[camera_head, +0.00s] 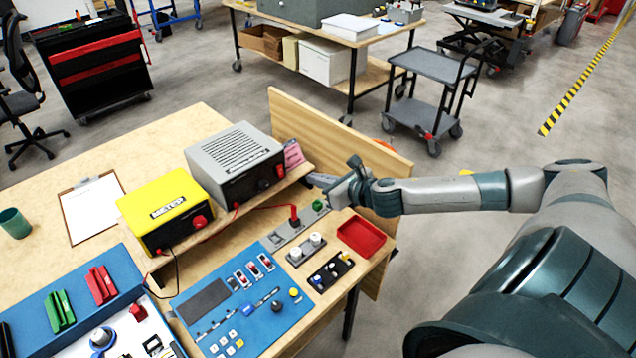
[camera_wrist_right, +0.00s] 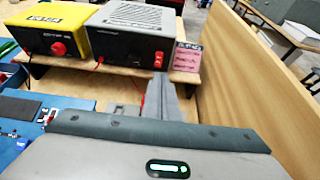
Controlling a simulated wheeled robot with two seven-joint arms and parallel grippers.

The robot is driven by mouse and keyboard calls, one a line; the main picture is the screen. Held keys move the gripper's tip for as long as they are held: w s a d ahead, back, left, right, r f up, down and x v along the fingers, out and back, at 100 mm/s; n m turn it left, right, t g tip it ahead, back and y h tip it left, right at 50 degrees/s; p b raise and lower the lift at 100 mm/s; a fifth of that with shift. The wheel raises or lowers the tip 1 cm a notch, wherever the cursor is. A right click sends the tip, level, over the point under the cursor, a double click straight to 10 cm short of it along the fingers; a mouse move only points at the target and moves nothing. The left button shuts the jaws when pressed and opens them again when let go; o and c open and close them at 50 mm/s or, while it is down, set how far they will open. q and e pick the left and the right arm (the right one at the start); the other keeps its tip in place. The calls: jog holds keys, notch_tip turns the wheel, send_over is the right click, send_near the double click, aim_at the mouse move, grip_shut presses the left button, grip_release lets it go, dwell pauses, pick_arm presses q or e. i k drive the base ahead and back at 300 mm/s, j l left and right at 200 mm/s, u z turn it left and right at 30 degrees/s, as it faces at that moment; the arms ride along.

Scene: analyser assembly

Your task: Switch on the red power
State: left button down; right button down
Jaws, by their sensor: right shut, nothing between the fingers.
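A grey power supply box (camera_head: 236,160) with a vented top stands on a wooden shelf at the back of the bench. Its dark front carries a round knob and a red power switch (camera_head: 280,171) at the right end. In the right wrist view the red switch (camera_wrist_right: 158,57) shows just above my fingertips; whether it is on or off is too small to tell. My right gripper (camera_head: 312,180) is shut and empty, pointing at the right end of the box front. Its fingers also show in the right wrist view (camera_wrist_right: 160,84), and I cannot tell whether they touch the switch. My left gripper is not in view.
A yellow meter (camera_head: 165,208) stands left of the grey box. A pink card (camera_head: 293,154) stands right of it, near the wooden side board (camera_head: 340,135). A blue control panel (camera_head: 240,310), a red tray (camera_head: 361,237) and small connector blocks lie in front.

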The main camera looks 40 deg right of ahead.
aim_at(280, 170)
jog(key=k+l+u, duration=0.2)
jog(key=l, duration=0.2)
jog(key=l+u, duration=0.2)
jog(key=l, duration=0.25)
jog(key=k+l+u, duration=0.2)
jog(key=l, duration=0.15)
